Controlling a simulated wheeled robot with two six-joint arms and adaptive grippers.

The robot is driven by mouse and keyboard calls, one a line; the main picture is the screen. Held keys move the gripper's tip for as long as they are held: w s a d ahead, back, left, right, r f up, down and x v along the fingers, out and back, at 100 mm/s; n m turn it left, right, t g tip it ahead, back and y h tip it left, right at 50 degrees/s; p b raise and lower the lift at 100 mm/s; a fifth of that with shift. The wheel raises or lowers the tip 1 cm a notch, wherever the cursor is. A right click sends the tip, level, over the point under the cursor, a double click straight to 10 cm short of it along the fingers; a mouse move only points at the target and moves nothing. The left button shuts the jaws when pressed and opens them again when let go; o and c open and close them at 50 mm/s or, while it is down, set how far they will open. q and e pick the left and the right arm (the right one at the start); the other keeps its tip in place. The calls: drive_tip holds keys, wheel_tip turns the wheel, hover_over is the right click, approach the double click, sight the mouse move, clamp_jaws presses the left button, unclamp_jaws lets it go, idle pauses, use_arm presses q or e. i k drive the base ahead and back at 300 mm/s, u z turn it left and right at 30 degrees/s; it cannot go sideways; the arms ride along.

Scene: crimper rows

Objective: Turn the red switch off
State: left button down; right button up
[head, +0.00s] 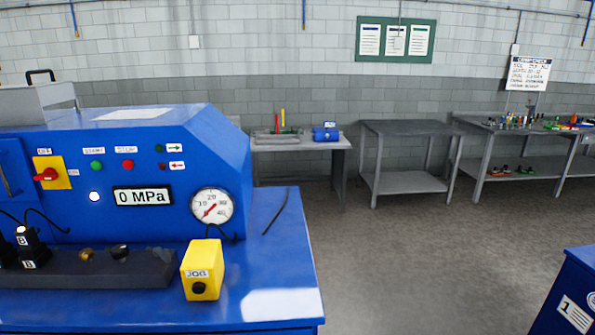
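The red switch (46,175) is a rotary handle on a yellow plate (62,181) on the front of the blue machine (120,225), at the left of the head view. Its handle lies roughly sideways, pointing left. A label reading OFF sits above the plate, and a small label is at its right, too small to read. Neither of my grippers shows in this view.
Green and red buttons (127,164), a lit white lamp, a 0 MPa display (142,196) and a dial gauge (212,206) are on the panel. A yellow JOG box (202,270) stands on the machine's ledge.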

sight(50, 174)
drive_tip(key=u, duration=0.75)
drive_tip(key=k, duration=1.25)
drive_tip(key=i, duration=0.4)
drive_tip(key=u, duration=0.8)
drive_tip(key=i, duration=0.65)
drive_tip(key=u, duration=0.1)
